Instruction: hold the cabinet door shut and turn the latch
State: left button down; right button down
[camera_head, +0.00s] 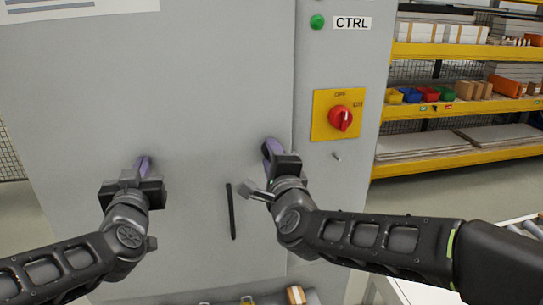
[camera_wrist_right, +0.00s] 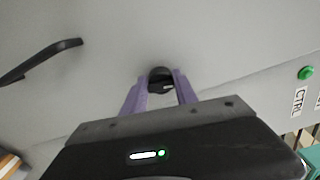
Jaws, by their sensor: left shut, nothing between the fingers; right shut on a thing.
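The grey cabinet door (camera_head: 210,85) fills the left and middle of the head view. Its right edge shows as a vertical seam, and the door looks closed against the frame. My left gripper (camera_head: 144,162) is shut and empty, with its purple fingertips at the door's left-middle; whether they touch it is unclear. My right gripper (camera_head: 271,146) is near the door's right edge. In the right wrist view its purple fingers close around the small black latch knob (camera_wrist_right: 160,80). The latch is hidden behind the gripper in the head view.
A black door handle (camera_head: 231,210) sits left of and below my right gripper. Right of the seam are a red rotary switch on a yellow plate (camera_head: 336,115), a green CTRL button (camera_head: 317,22) and a small grey peg (camera_head: 337,156). Yellow shelving (camera_head: 460,110) stands behind right.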

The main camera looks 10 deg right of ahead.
jog(key=shift+n, duration=0.9)
jog(key=c, duration=1)
grip_release()
jog(key=shift+o, duration=0.2)
jog(key=shift+s, duration=0.1)
jog(key=s, duration=1.2)
jog(key=shift+w, duration=0.1)
